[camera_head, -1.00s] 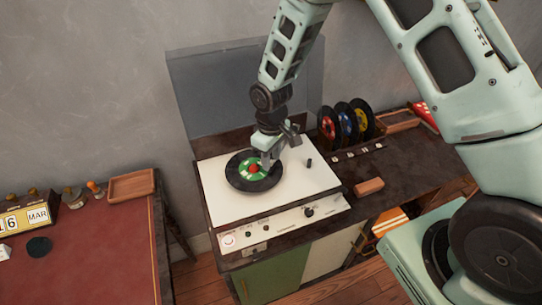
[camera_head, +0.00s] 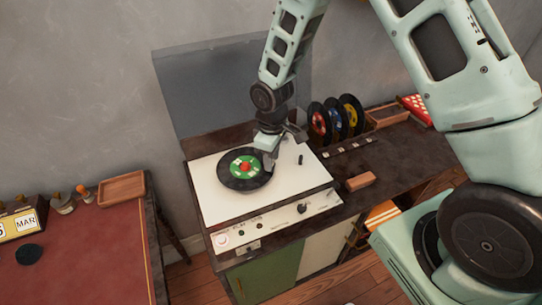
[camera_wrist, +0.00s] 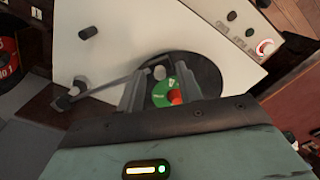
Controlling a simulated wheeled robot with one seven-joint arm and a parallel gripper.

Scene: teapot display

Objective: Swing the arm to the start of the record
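The black record (camera_head: 232,182) with a green label lies on the white turntable (camera_head: 212,205); its red centre piece (camera_head: 245,168) stands up. In the wrist view the record (camera_wrist: 208,75) is partly behind my fingers. The grey tonearm (camera_wrist: 105,84) runs from its pivot at the left to the record's edge, passing behind my left finger. A pale round piece (camera_wrist: 160,72) shows between the fingers; I cannot tell whether it belongs to the tonearm. My gripper (camera_wrist: 158,84) points down over the record's right part, fingers apart. It also shows in the head view (camera_head: 268,163). Contact with the tonearm is unclear.
The clear lid (camera_head: 225,85) stands raised behind the turntable. Upright records (camera_head: 340,120) and a wooden block (camera_head: 361,181) are on the cabinet to the right. A red-topped desk (camera_head: 95,255) is at the left, with a gap between it and the cabinet.

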